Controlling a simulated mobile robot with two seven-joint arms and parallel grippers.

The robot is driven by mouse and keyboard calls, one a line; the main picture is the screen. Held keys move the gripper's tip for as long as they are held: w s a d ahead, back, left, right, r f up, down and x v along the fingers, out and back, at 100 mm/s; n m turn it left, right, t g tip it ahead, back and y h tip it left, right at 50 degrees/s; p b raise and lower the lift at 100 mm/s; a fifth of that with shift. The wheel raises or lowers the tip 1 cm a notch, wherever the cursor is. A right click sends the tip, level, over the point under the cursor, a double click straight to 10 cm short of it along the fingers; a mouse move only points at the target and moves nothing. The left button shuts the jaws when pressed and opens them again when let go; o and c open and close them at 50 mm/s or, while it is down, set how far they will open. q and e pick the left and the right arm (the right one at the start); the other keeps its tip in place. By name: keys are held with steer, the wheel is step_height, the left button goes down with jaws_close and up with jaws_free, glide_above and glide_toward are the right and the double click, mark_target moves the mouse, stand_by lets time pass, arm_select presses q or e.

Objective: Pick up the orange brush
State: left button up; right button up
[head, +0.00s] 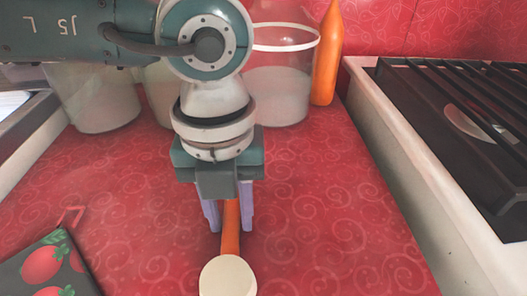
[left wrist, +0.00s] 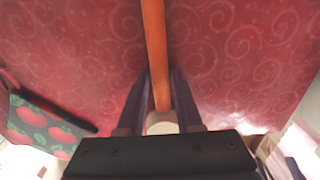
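The orange brush (head: 231,238) has a thin orange handle and a round cream head (head: 228,277) toward the front of the counter. Its handle also shows in the left wrist view (left wrist: 154,45), running up between the fingers. My left gripper (head: 229,222) points down over the handle, with one pale purple finger close against each side. It looks shut on the handle; in the left wrist view (left wrist: 159,75) hardly any gap shows. I cannot tell whether the brush is clear of the counter. My right gripper is not in view.
Clear tubs (head: 285,95) and an orange bottle (head: 327,60) stand at the back of the red patterned counter (head: 330,210). A black stove grate (head: 465,110) is at the right. A dark strawberry-print cloth item (head: 45,268) lies at the front left. The counter right of the brush is free.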

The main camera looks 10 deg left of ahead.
arm_select(q)
jaws_close()
stand_by(0.3)
